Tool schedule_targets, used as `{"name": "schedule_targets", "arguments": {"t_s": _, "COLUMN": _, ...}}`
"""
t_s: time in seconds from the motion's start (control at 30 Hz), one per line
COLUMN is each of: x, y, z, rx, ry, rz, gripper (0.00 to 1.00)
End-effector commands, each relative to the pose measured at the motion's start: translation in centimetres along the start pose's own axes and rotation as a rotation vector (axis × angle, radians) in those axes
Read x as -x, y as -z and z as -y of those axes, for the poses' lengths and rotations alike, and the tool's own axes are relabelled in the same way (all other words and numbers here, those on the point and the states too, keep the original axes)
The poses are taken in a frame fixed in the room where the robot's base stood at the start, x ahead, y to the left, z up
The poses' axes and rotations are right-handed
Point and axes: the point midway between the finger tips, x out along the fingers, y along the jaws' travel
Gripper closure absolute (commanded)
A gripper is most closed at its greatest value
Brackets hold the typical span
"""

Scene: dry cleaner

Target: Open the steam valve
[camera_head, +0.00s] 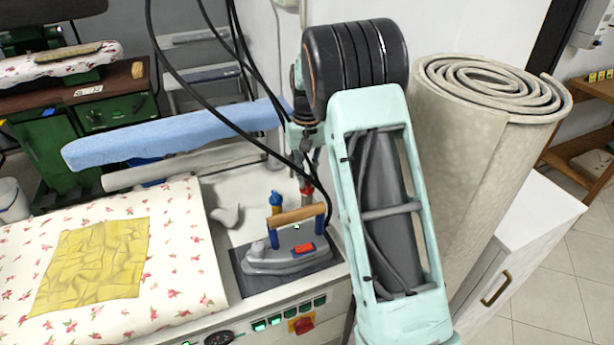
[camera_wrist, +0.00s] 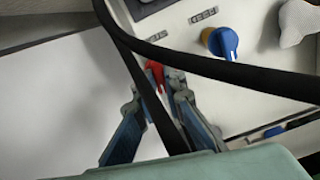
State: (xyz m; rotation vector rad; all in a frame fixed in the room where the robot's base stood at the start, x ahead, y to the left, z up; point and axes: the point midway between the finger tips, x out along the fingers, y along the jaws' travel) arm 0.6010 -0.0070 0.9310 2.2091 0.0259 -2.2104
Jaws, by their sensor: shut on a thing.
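A small red valve handle (camera_wrist: 153,72) shows between my fingertips in the wrist view. My gripper (camera_wrist: 158,83) is shut on it. In the head view my gripper (camera_head: 309,164) reaches down behind the iron, with the red handle (camera_head: 306,187) at its tips. A blue knob with a brass-coloured side (camera_wrist: 220,42) stands apart, to the right in the wrist view; it also shows behind the iron in the head view (camera_head: 276,204). The labels by the two controls are too small to read. A black cable crosses in front of my fingers and hides part of the grip.
A wooden-handled iron (camera_head: 290,250) rests on a dark pad near the control panel (camera_head: 290,318). Black hoses (camera_head: 190,88) hang close to my arm. A floral ironing board (camera_head: 175,245) lies left, a rolled carpet (camera_head: 465,175) stands right, close to my arm.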

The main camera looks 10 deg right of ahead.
Motion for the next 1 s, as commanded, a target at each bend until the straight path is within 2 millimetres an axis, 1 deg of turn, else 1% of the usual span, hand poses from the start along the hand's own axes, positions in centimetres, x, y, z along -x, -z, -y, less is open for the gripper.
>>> {"name": "schedule_targets", "arguments": {"t_s": 0.1, "x": 0.26, "y": 0.06, "z": -0.01, "rx": -0.099, "ry": 0.0, "rz": -0.002, "gripper": 1.0}}
{"name": "schedule_targets", "arguments": {"t_s": 1.0, "x": 0.24, "y": 0.1, "z": 0.01, "rx": -0.952, "ry": 0.0, "rz": -0.003, "gripper": 1.0}}
